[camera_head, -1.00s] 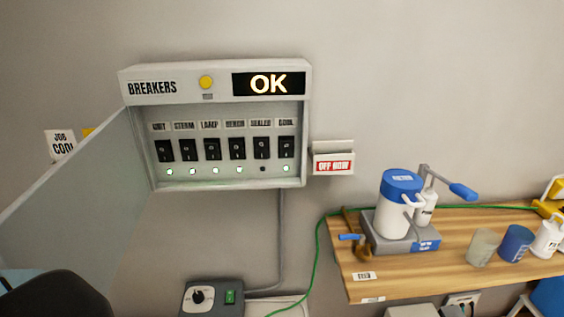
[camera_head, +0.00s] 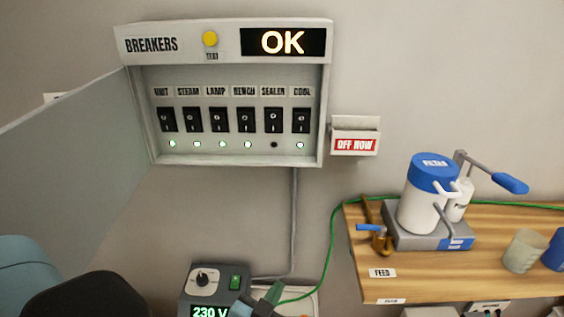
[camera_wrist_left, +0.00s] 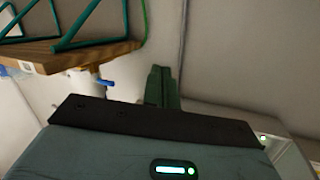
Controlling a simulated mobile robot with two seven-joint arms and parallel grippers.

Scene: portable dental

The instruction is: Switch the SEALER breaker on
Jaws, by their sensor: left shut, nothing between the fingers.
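The breaker box (camera_head: 228,40) hangs on the wall with its door open to the left. Its display reads OK. The SEALER breaker (camera_head: 273,121) is the fifth switch in the row, under its SEALER label. The small lamp (camera_head: 274,145) below it is dark, while the lamps under the other switches glow green. My left gripper (camera_head: 264,297) shows at the bottom edge, below the box and in front of the 230 V unit, touching no breaker. Its green fingers are together and empty in the left wrist view (camera_wrist_left: 162,85). My right gripper is not in view.
The open door (camera_head: 75,170) stands out on the left. An OFF NOW holder (camera_head: 355,137) is on the wall right of the box. The 230 V unit (camera_head: 203,285) sits below. A wooden shelf (camera_head: 450,277) with a blue-topped canister (camera_head: 430,195) is at right.

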